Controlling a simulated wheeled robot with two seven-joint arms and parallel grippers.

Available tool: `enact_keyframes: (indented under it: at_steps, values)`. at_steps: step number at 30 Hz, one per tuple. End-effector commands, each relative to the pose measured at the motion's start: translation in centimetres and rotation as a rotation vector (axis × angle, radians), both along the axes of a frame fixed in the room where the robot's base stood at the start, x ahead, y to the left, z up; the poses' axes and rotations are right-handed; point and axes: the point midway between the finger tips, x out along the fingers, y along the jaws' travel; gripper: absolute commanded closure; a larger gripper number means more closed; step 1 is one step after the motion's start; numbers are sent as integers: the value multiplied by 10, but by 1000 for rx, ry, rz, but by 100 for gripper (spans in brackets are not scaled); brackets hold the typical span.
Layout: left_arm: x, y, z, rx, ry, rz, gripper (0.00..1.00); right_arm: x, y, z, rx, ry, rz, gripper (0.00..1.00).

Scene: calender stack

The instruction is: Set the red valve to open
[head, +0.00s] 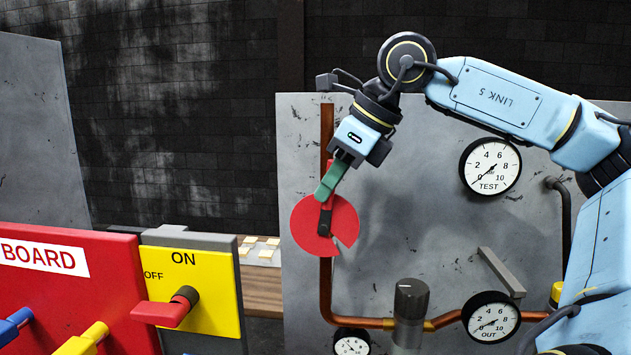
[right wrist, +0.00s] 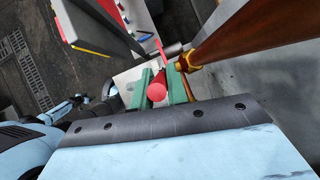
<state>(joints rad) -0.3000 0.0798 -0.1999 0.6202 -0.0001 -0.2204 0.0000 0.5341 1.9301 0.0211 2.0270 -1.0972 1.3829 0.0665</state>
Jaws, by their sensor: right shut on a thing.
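The red valve (head: 343,216) is a round red disc with a notch at its lower right, on the vertical copper pipe (head: 326,285). A dark hub and short lever sit at its middle. My right gripper (head: 326,192) comes down on it from above, its green fingers at the disc's upper part. In the right wrist view, the green fingers (right wrist: 160,88) are shut on a round red handle piece (right wrist: 157,92) beside the copper pipe. The fingers partly hide the lever in the head view. I see no open mark on the valve. My left gripper is not in view.
A TEST gauge (head: 490,166) and an OUT gauge (head: 490,318) are on the grey panel (head: 420,240). At the left are a red board (head: 60,265) and a yellow ON/OFF plate (head: 217,290) with a red lever (head: 160,313).

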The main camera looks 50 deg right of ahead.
Motion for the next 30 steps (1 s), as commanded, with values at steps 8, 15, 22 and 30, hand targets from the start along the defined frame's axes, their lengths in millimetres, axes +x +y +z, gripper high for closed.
enact_keyframes:
  at_steps: [8,15,22,30]
  values:
    - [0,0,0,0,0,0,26,-3,-3,2,-9,12,-13,100]
    - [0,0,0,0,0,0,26,-2,-3,2,-9,11,-10,83]
    - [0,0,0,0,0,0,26,-2,-2,1,-9,12,-9,63]
    - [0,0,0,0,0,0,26,-4,-3,4,-9,12,-9,63]
